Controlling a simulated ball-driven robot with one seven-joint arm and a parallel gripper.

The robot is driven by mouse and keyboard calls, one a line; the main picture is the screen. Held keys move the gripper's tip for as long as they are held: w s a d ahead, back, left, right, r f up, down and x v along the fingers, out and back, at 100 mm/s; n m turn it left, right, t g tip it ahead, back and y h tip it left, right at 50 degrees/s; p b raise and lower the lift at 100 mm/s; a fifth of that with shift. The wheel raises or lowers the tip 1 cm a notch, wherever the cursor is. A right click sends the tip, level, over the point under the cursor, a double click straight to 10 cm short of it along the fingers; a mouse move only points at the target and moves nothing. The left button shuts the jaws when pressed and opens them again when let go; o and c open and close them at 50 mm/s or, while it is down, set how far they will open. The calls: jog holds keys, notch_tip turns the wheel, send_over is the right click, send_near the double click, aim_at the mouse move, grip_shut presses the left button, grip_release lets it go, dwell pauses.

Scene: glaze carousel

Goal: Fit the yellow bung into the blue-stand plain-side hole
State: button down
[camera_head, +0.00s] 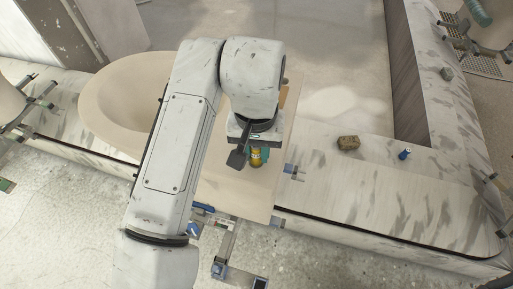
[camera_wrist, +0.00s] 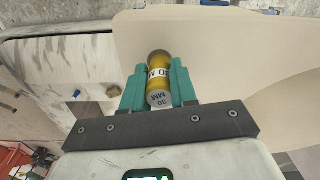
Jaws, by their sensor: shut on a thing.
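My gripper (camera_head: 257,152) is over the right part of a beige panel (camera_head: 230,190). In the wrist view its teal fingers (camera_wrist: 158,72) are shut on the yellow bung (camera_wrist: 158,60), which has a white lettered band and a pale lettered end. The bung also shows as a small yellow piece below the wrist in the head view (camera_head: 256,158). I cannot tell which is the blue stand, and I cannot make out a hole.
A beige basin (camera_head: 112,95) adjoins the panel at the left. A brown block (camera_head: 348,143) and a small blue piece (camera_head: 405,153) rest on the streaked white ledge (camera_head: 365,200) at the right. The ledge is otherwise largely clear. A metal bracket (camera_head: 226,250) stands in front.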

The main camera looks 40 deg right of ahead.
jog(key=c, duration=1.1)
grip_release()
jog(key=shift+f, duration=0.65)
jog(key=shift+c, duration=0.2)
jog(key=shift+o, duration=1.3)
jog(key=shift+r, duration=0.15)
jog(key=shift+r, duration=0.1)
